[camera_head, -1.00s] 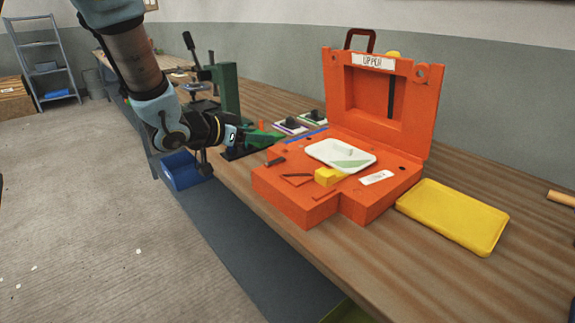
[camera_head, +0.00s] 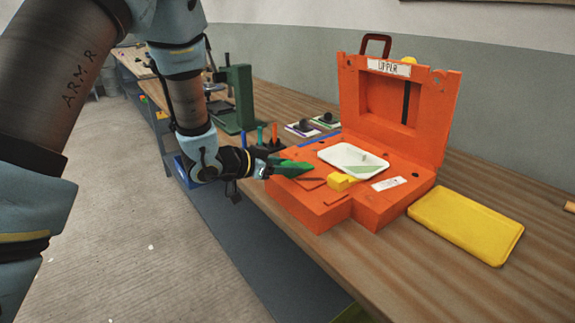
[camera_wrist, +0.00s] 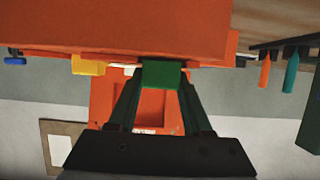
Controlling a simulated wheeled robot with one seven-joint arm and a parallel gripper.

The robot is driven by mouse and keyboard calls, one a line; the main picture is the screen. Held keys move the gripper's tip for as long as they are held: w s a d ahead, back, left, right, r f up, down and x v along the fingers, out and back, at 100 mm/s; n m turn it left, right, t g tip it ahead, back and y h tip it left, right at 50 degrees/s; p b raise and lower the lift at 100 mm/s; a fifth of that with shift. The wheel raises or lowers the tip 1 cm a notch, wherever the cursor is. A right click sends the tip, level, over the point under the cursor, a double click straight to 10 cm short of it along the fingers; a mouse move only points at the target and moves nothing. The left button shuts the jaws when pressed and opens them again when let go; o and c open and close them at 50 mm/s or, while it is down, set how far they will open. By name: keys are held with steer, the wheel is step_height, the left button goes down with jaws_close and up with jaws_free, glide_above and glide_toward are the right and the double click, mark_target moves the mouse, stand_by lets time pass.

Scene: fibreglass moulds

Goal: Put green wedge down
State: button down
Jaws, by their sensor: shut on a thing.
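My gripper (camera_head: 272,169) is shut on the green wedge (camera_head: 292,169). The wedge points right, over or against the left edge of the orange mould base (camera_head: 322,215); I cannot tell whether it touches. In the wrist view the green wedge (camera_wrist: 161,75) sits between both fingertips, against the orange mould (camera_wrist: 130,35). The mould's hinged lid (camera_head: 425,112) stands open, with a label reading "UPPER". On the base are a white tray-like piece (camera_head: 345,152) with a pale green patch and a yellow block (camera_head: 341,182).
A yellow tray (camera_head: 465,222) lies right of the mould. A green press (camera_head: 238,98) stands behind my gripper, with orange and teal handled tools (camera_head: 267,136) beside it. Two small dark-knobbed items (camera_head: 312,125) lie behind the mould. Wooden table shows free at the front right.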

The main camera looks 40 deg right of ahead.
steer(key=shift+f, duration=0.2)
steer(key=shift+c, duration=1.7)
jaws_free()
steer(key=shift+r, duration=0.1)
steer(key=s+b+v, duration=0.1)
steer(key=b+v, duration=0.1)
steer(key=v, duration=1)
steer(key=w+a+f+n+t+y, duration=0.2)
steer(key=w+a+n+t+y, duration=0.55)
steer(key=w+a, duration=0.95)
steer(key=s+a+n+y, duration=0.2)
steer(key=a+n+y, duration=0.25)
steer(key=a, duration=0.85)
steer(key=s+a+f+n+g+y, duration=0.1)
steer(key=s+a+n+g, duration=0.4)
steer(key=s+a, duration=0.3)
steer(key=s, duration=0.2)
steer(key=shift+s+f, duration=0.2)
steer(key=shift+s, duration=0.2)
